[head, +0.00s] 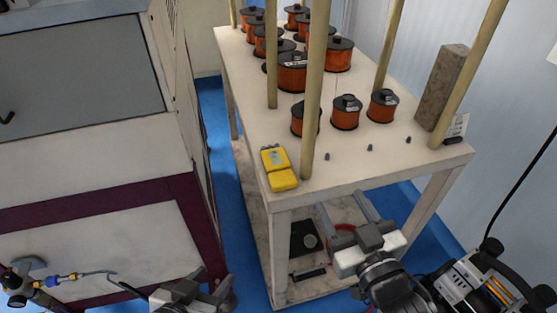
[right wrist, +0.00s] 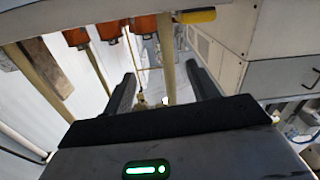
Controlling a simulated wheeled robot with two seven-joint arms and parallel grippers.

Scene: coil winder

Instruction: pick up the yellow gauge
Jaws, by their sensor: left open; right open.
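The yellow gauge (head: 280,168) lies on the white table top at its near left corner, left of a wooden post, in the head view. Part of it also shows at the top of the right wrist view (right wrist: 196,15). My right gripper (head: 343,212) is open and empty, in front of the table's near edge, to the right of the gauge and apart from it. Its two dark fingers (right wrist: 160,85) show spread in the right wrist view. My left gripper (head: 212,284) is at the bottom of the head view, open, left of the table and away from the gauge.
Several orange coils (head: 346,112) stand on the white table (head: 245,95). Pale posts (head: 315,95) rise from it, one close beside the gauge. A grey-brown block (head: 442,88) stands at the right edge. A lower shelf holds dark items. A large cabinet (head: 95,150) stands left.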

